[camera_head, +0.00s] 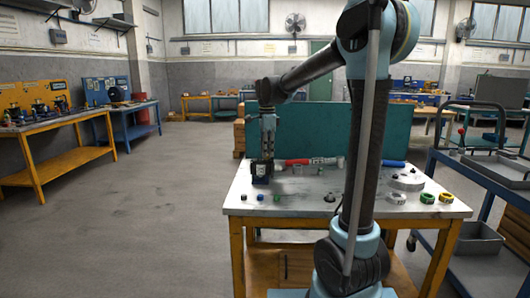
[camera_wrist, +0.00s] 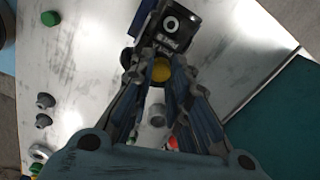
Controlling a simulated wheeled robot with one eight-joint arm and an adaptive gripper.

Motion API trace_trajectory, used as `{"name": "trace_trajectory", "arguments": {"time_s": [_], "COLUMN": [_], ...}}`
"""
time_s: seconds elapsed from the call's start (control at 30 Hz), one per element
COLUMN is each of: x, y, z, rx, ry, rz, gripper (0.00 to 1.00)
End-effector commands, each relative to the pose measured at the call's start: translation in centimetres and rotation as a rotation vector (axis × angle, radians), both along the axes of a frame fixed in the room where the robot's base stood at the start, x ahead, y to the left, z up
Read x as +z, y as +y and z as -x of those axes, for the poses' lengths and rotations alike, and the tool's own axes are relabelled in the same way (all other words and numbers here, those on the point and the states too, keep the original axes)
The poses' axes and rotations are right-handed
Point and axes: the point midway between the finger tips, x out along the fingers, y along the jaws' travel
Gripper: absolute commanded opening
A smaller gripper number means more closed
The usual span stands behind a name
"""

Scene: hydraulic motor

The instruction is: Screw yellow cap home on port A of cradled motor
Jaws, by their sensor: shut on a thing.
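The yellow cap (camera_wrist: 161,71) shows in the wrist view between my fingertips, against the near side of the motor. My gripper (camera_wrist: 160,75) is shut on the cap. The motor (camera_wrist: 180,38) is a dark block with a white ring mark and small white print on its face. A blue part (camera_wrist: 141,19) beside it may be the cradle. In the head view the motor (camera_head: 261,172) stands at the table's left back, with my gripper (camera_head: 267,150) pointing down just above it. The cap is too small to see there. Port A and the cap's thread are hidden, so I cannot tell how deep the cap sits.
A teal panel (camera_head: 310,127) stands behind. A cart (camera_head: 480,165) is at the right. Open floor lies left.

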Motion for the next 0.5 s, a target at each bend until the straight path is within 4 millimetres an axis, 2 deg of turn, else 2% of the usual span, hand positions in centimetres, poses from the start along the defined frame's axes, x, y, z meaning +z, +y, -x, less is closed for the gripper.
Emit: {"name": "trace_trajectory", "arguments": {"time_s": [0.5], "x": [0.0], "y": [0.03], "z": [-0.04], "rx": [-0.102], "ry": [-0.001], "rz": [0.0], "gripper": [0.0]}}
